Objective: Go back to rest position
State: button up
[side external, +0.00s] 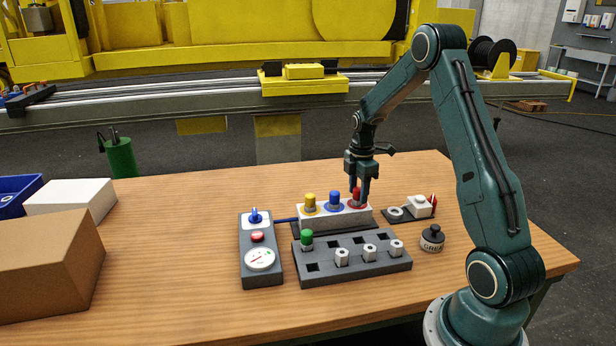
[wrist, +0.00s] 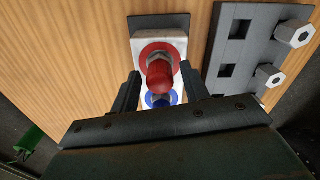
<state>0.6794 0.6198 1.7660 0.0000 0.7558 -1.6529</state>
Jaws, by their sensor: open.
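My gripper (side external: 362,186) is open, pointing down, at the right end of a white block (side external: 321,217). Its fingers stand around the red plug (side external: 356,198). In the wrist view my gripper (wrist: 160,95) has a finger on each side of the red plug (wrist: 160,74), with visible gaps between. The red plug sits upright in a red ring on the white block. A blue plug (side external: 334,199) and a yellow plug (side external: 310,202) stand in the same block to the left. The blue one shows partly in the wrist view (wrist: 157,100).
In front stands a dark rack (side external: 350,272) with a green plug (side external: 306,239) and several hex pieces. A gauge box (side external: 261,270) is at left, a small black pot (side external: 432,239) at right. A cardboard box (side external: 45,260) fills the left table edge.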

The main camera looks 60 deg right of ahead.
jog(key=shift+m, duration=1.1)
jog(key=shift+m, duration=0.8)
jog(key=m, duration=0.3)
jog(key=shift+m, duration=0.4)
jog(key=m, duration=0.6)
jog(key=shift+m, duration=0.3)
